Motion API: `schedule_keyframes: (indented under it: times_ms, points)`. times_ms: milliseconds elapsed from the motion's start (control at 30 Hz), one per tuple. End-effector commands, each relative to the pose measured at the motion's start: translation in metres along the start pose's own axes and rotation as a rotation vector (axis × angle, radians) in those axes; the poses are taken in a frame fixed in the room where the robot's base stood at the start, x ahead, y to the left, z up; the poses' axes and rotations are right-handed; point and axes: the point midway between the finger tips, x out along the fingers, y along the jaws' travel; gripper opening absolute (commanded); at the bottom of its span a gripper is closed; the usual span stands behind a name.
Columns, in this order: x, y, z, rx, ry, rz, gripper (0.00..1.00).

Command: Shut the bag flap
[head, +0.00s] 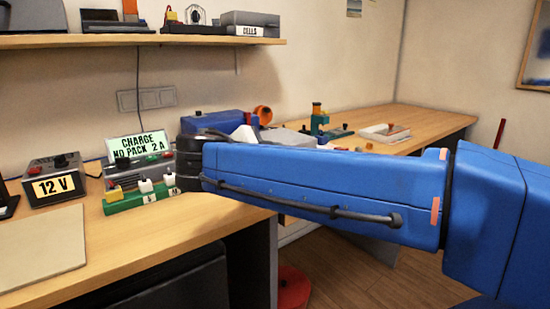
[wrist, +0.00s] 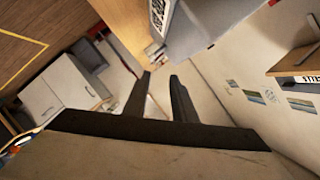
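I cannot make out a bag or its flap in either view. My gripper (wrist: 159,78) shows in the wrist view as two dark fingers with a gap between them. It is open, and I see nothing held between the fingertips. In the head view my blue arm reaches across the middle from the right and hides part of the bench and floor. My fingers cannot be made out there. A red object (head: 293,288) stands low on the floor, partly hidden; I cannot tell what it is.
The near bench holds a 12 V box (head: 55,180), a green terminal block (head: 142,196), a charge sign (head: 138,147) and a pale board (head: 40,246). A wall shelf (head: 130,40) is above. A white cabinet (wrist: 45,100) shows in the wrist view.

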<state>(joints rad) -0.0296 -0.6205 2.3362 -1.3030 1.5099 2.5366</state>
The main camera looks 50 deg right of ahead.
Motion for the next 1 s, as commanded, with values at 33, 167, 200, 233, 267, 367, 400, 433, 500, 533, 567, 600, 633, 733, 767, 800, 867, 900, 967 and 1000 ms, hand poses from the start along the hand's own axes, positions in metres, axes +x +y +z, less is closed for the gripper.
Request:
schedule_keyframes:
  times_ms: [33,167,200,233,267,367,400,433,500,533,567,600,633,733,767,800,867,900,967,1000]
  points:
    - [-0.004,-0.001,0.001,-0.001,-0.002,-0.002,0.24]
    - [-0.013,-0.001,0.001,0.0,-0.003,-0.003,0.24]
    - [-0.015,-0.001,0.0,0.0,-0.002,-0.003,0.24]
    - [-0.017,0.0,0.0,0.0,-0.002,-0.003,0.24]
    - [-0.019,0.0,0.0,0.0,-0.002,-0.003,0.24]
    - [-0.026,-0.001,0.001,-0.001,-0.003,-0.003,0.24]
    - [-0.028,0.0,0.001,-0.001,-0.002,-0.002,0.24]
    - [-0.03,0.0,0.001,-0.001,-0.002,-0.002,0.24]
    - [-0.035,0.0,0.001,-0.001,-0.002,-0.002,0.24]
    - [-0.036,0.0,0.001,-0.001,-0.002,-0.002,0.24]
    - [-0.038,0.0,0.001,-0.001,-0.003,-0.002,0.24]
    - [-0.04,0.0,0.001,-0.001,-0.002,-0.001,0.24]
    - [-0.041,0.0,0.001,-0.001,-0.002,-0.001,0.24]
    - [-0.044,0.0,0.0,0.0,-0.002,-0.001,0.24]
    - [-0.045,0.0,0.0,0.0,-0.001,-0.001,0.24]
    - [-0.046,0.0,0.0,0.0,-0.001,-0.001,0.24]
    - [-0.047,0.0,0.0,0.0,-0.001,0.0,0.24]
    - [-0.047,0.0,0.0,0.0,0.0,0.0,0.24]
    - [-0.047,0.0,0.0,0.0,0.0,0.0,0.24]
    - [-0.047,0.001,0.0,0.0,0.0,0.0,0.24]
